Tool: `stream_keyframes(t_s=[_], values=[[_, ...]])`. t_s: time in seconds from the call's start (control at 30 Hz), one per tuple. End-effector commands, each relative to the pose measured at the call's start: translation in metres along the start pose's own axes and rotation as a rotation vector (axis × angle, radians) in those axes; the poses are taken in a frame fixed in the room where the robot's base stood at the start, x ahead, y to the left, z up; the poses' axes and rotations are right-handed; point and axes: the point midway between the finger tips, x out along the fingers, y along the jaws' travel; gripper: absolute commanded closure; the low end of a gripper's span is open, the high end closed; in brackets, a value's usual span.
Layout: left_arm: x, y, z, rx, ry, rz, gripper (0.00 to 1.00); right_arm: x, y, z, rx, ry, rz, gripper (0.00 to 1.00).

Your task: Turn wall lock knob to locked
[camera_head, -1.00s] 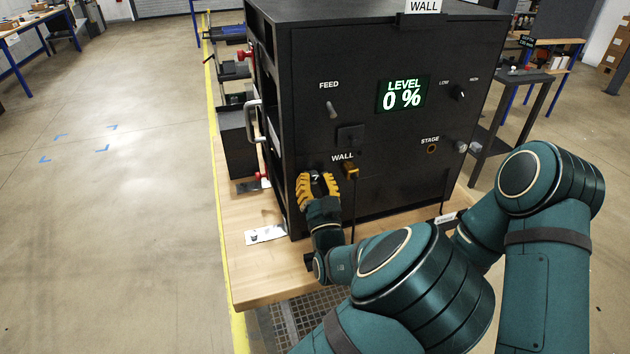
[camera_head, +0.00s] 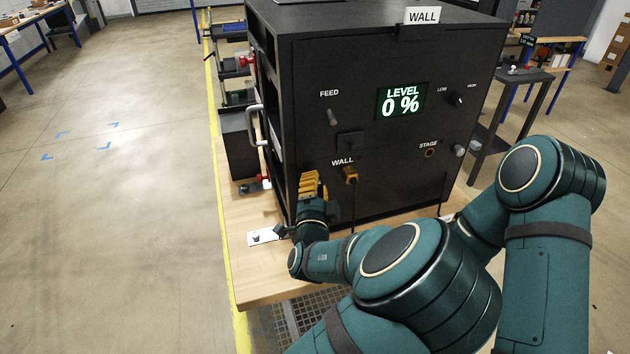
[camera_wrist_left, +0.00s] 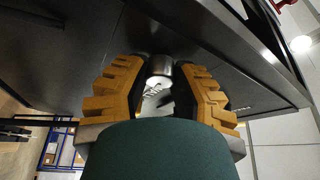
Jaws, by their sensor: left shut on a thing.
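The black cabinet (camera_head: 385,55) carries a WALL label on its front above a yellow plug (camera_head: 350,175). My left gripper (camera_head: 312,184) is at the lower left of this front, left of the plug, its yellow fingers seen edge-on. In the left wrist view, the fingers close on both sides of a short silvery cylindrical knob (camera_wrist_left: 160,68) on the dark panel. The knob is hidden behind the gripper in the head view, and I cannot read its lock position. My right arm is at the right; its gripper is not visible.
The cabinet stands on a wooden bench (camera_head: 265,285). A white card (camera_head: 265,237) lies left of my left wrist. A feed switch (camera_head: 332,118), a level display (camera_head: 401,101) reading 0 % and a stage socket (camera_head: 429,153) are on the front. Open floor lies left.

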Motion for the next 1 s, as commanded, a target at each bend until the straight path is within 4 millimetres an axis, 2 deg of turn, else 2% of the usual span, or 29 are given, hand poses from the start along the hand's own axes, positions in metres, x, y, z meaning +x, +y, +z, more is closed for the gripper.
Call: stream_keyframes(t_s=[0.03,0.4,0.93,0.97,1.0], values=[[0.0018,-0.0047,-0.0017,0.027,0.003,0.004,1.00,-0.0031,-0.0012,-0.0011,0.001,0.002,0.000,0.43],[0.0021,-0.0043,-0.0020,0.159,0.004,0.057,1.00,-0.0103,-0.0034,-0.0018,0.001,0.001,-0.002,0.43],[0.0023,-0.0039,-0.0021,0.178,0.004,0.064,1.00,-0.0110,-0.0036,-0.0018,0.001,0.001,-0.002,0.43],[0.0023,-0.0039,-0.0021,0.178,0.004,0.064,0.65,-0.0110,-0.0036,-0.0018,0.001,0.001,-0.002,0.43],[0.0021,-0.0037,-0.0020,0.178,0.004,0.064,0.51,-0.0110,-0.0036,-0.0018,0.001,0.001,-0.002,0.43]])
